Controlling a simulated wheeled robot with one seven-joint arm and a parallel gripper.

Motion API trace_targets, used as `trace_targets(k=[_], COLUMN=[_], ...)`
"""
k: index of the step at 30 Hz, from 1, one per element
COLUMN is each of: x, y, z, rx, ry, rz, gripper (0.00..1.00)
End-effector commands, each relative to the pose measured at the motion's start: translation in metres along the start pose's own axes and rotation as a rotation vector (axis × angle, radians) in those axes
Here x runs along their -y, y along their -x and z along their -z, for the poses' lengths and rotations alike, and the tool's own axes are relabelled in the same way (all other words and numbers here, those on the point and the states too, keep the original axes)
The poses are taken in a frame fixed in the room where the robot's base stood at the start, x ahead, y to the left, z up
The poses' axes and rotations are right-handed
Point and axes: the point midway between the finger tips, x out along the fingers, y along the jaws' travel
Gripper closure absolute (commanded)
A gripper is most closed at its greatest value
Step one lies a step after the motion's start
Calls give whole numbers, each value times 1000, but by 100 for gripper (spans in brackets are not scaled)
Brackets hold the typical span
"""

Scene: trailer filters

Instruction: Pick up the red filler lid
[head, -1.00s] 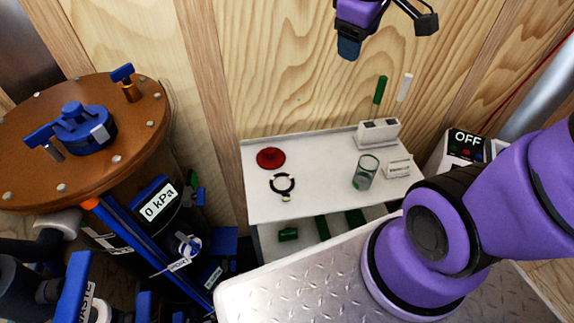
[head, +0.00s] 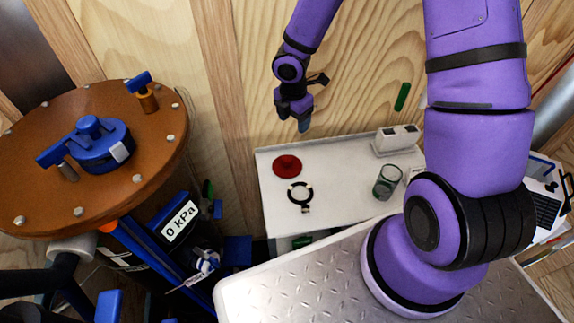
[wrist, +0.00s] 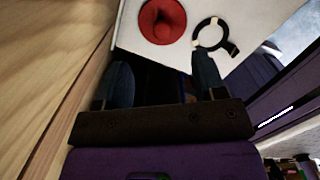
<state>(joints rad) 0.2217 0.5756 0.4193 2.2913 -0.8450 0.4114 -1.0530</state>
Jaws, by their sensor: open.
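The red filler lid (head: 287,166) lies on the white shelf top (head: 335,199) near its left back corner. In the wrist view the lid (wrist: 163,21) is a red disc with a raised middle, beyond my fingertips. My gripper (head: 304,125) hangs above the shelf, up and slightly right of the lid, pointing down. In the wrist view my gripper (wrist: 160,75) shows two dark fingers spread apart with nothing between them. The gripper does not touch the lid.
A black ring clamp (head: 300,192) lies just in front of the lid. A glass (head: 388,181) and a white holder (head: 397,139) stand further right. The wooden wall (head: 350,70) rises close behind. A brown-topped tank (head: 90,150) with blue fittings stands left.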

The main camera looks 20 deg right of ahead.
Motion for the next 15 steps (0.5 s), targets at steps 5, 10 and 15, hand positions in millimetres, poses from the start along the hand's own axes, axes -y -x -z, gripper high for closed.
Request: trace_targets(k=[5, 10, 15], x=[-4, -6, -5], y=[-34, -48, -71], z=[17, 23, 26], rx=[-66, -87, -88], ry=[132, 179, 183], rz=[5, 2, 3], gripper=[36, 36, 36])
